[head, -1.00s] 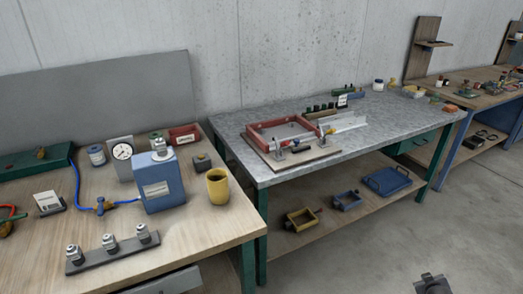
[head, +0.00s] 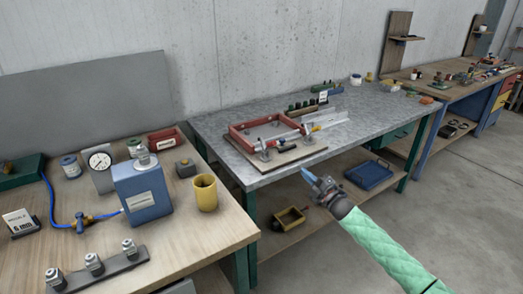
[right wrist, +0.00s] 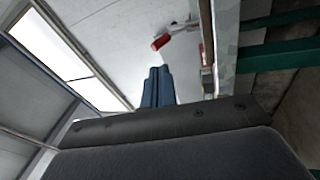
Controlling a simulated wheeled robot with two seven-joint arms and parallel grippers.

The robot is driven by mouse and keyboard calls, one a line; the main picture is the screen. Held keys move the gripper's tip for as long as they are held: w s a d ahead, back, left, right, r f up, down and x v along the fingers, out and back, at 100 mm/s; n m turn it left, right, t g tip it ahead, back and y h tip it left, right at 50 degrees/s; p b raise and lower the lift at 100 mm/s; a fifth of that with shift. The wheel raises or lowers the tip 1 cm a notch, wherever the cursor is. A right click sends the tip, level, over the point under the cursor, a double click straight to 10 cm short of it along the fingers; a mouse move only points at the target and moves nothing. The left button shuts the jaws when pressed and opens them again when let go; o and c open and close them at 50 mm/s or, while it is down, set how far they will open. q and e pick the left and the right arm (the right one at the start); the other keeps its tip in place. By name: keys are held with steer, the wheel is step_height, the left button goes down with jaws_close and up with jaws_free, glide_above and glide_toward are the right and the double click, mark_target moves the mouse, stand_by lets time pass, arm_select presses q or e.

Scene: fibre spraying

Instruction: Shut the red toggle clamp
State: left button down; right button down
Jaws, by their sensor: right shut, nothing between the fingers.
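A red-handled toggle clamp is on the wooden fixture board (head: 286,158) at the front of the metal-topped table. In the right wrist view its red handle (right wrist: 160,43) sticks out on a metal arm beyond my fingertips, apart from them. In the head view the clamps on the board are too small to tell apart surely. A red frame (head: 240,139) lies behind them. My right gripper (head: 306,174) is shut and empty, in front of the table's front edge and below and right of the board. Its blue fingers (right wrist: 157,85) are together in the right wrist view. My left gripper is out of view.
The metal tabletop (head: 215,125) has a clear angled bracket and several small items behind the board. A wooden bench (head: 190,228) with a blue can (head: 142,190) and yellow cup (head: 204,193) stands at left.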

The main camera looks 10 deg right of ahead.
mark_target(268, 145)
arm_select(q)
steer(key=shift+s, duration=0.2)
arm_select(e)
steer(key=shift+s+a+r+n+y, duration=0.2)
steer(key=shift+r+n+y, duration=0.1)
steer(key=shift+n, duration=0.25)
steer(key=shift+s+a+r+n+y, duration=0.1)
steer(key=shift+s+r+n+y, duration=0.15)
steer(key=shift+n, duration=0.3)
steer(key=shift+w, duration=0.1)
steer(key=shift+d, duration=0.1)
